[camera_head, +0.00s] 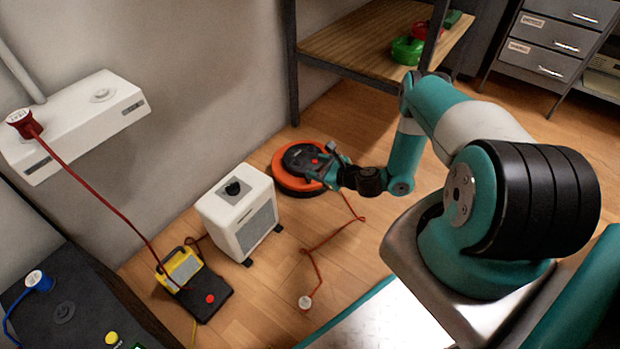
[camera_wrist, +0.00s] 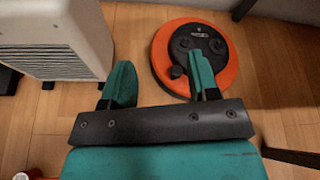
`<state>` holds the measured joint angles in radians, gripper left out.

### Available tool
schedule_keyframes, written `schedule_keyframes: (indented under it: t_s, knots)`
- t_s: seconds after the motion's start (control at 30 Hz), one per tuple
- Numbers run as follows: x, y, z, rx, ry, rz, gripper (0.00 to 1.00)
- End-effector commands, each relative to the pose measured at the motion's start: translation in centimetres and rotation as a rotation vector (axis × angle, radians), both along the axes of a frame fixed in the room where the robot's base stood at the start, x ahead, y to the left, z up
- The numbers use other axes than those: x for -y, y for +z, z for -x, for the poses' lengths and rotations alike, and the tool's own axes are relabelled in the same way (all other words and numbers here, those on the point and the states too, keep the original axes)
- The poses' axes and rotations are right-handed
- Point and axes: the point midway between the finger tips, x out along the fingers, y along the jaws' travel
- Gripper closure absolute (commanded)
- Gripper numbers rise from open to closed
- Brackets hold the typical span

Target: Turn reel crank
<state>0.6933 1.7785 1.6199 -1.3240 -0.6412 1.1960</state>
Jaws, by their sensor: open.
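The cable reel (camera_head: 290,184) is a low orange disc with a black hub, lying flat on the floor beside the wall. It also shows in the wrist view (camera_wrist: 222,76). A small dark knob (camera_wrist: 177,72), which looks like the crank handle, stands up near the hub's lower left edge. My gripper (camera_wrist: 159,83) is open and empty. In the wrist view its right finger overlaps the reel's lower part and its left finger is over bare floor, with the knob between them, closer to the right finger. I cannot tell whether a finger touches the reel. In the head view my gripper (camera_head: 328,172) covers the reel's right side.
A white heater-like box (camera_head: 238,212) stands left of the reel, also in the wrist view (camera_wrist: 55,38). An orange cord (camera_head: 330,238) runs over the floor to a white plug (camera_head: 305,302). A wooden shelf (camera_head: 350,42) stands behind. A yellow-black device (camera_head: 190,283) sits at front left.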

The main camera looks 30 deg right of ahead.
Motion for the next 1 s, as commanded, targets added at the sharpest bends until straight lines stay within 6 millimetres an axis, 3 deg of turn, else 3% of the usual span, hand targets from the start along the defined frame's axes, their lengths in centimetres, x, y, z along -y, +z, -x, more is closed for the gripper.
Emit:
schedule_keyframes:
  t_s: [0.03, 0.13, 0.27, 0.37, 0.67, 0.9, 1.0]
  knots:
    - [0.7, -2.6, 1.9, -0.027, -0.1, -0.071, 0.45]
    - [1.7, -5.7, 4.5, -0.056, -0.258, -0.178, 0.45]
    - [2.2, -8.0, 6.7, -0.075, -0.377, -0.258, 0.45]
    - [2.4, -8.8, 7.1, -0.08, -0.412, -0.282, 0.45]
    - [2.4, -10.4, 4.9, -0.08, -0.411, -0.281, 0.45]
    - [2.3, -11.7, 1.6, -0.078, -0.408, -0.279, 0.45]
    - [2.4, -12.5, -0.6, -0.075, -0.405, -0.277, 0.45]
